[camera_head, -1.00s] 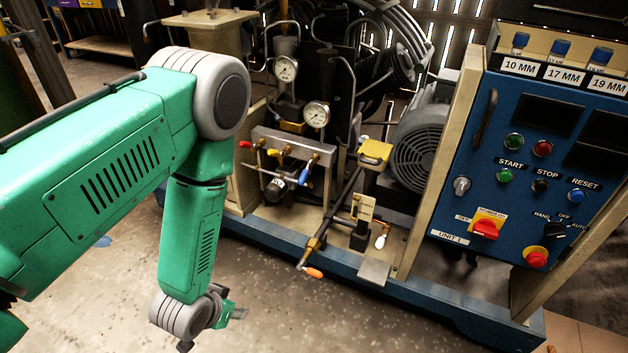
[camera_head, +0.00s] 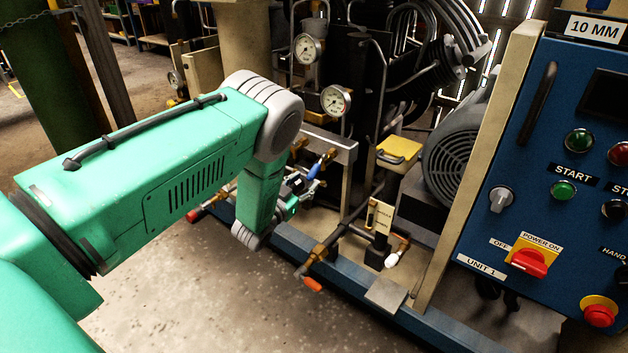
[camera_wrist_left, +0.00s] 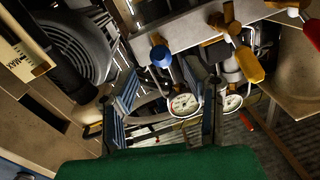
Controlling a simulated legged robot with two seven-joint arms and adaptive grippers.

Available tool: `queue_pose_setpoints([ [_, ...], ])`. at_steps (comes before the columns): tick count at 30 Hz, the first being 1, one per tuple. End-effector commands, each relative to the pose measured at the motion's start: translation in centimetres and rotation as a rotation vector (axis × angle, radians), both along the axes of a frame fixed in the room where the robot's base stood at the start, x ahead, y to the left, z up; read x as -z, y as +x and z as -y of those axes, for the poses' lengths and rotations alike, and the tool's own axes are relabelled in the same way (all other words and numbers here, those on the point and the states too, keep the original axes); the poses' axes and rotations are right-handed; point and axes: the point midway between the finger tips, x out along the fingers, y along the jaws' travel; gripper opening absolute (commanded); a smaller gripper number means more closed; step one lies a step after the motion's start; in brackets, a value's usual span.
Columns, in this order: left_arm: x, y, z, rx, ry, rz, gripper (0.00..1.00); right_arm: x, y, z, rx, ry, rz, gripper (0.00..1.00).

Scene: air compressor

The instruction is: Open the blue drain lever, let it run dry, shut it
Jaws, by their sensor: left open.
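The blue drain lever (camera_head: 315,170) sticks out from the valve manifold, just beyond my left gripper (camera_head: 297,192). In the left wrist view the blue lever's round end (camera_wrist_left: 161,57) shows above the gap between the fingers of my open left gripper (camera_wrist_left: 166,100). I see no contact with it, and the depth between them is hard to judge. My left forearm hides part of the manifold in the head view. My right gripper is not in view.
Close to the blue lever, the wrist view shows a yellow handle (camera_wrist_left: 250,65) and a red handle (camera_wrist_left: 312,32). An orange-tipped lever (camera_head: 312,285) and a white-tipped one (camera_head: 392,260) stand lower right. The blue control panel (camera_head: 540,170) is at right. Floor in front is clear.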

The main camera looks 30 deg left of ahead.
Motion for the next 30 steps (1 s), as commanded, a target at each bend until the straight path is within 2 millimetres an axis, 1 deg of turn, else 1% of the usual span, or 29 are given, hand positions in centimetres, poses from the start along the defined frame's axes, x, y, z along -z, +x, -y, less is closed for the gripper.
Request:
queue_pose_setpoints([
  [1, 0.2, 1.1, 0.0, 0.002, 0.000, 0.006, 0.41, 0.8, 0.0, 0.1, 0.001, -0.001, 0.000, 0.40],
  [3, 0.4, 2.4, -0.2, 0.001, -0.005, 0.003, 0.41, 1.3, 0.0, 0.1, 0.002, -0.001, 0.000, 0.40],
  [6, 0.6, 3.9, -0.6, 0.001, -0.010, 0.003, 0.41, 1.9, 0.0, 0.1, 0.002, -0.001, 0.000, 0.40],
  [9, 0.8, 4.9, -0.9, 0.000, -0.016, 0.000, 0.41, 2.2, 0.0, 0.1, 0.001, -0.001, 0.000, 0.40],
  [14, 0.6, 5.6, -0.8, 0.000, -0.013, -0.001, 0.41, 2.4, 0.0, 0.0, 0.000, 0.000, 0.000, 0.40],
  [21, 0.1, 5.6, -0.3, 0.000, -0.003, -0.001, 0.41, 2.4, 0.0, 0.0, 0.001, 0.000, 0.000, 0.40],
  [22, 0.1, 5.6, -0.3, 0.000, -0.003, -0.001, 0.34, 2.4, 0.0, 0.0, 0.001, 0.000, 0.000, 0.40],
  [23, 0.1, 5.6, -0.3, 0.000, -0.004, -0.001, 0.23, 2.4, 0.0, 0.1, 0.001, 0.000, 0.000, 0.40],
  [24, 0.2, 5.6, -0.3, 0.000, -0.005, -0.002, 0.09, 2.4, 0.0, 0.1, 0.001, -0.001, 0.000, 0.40],
  [25, 0.3, 5.6, -0.4, 0.001, -0.006, -0.002, 0.00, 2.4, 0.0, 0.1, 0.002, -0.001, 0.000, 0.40],
  [30, 0.5, 5.6, -0.3, 0.006, -0.012, -0.002, 0.00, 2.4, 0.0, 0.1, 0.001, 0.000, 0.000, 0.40],
])
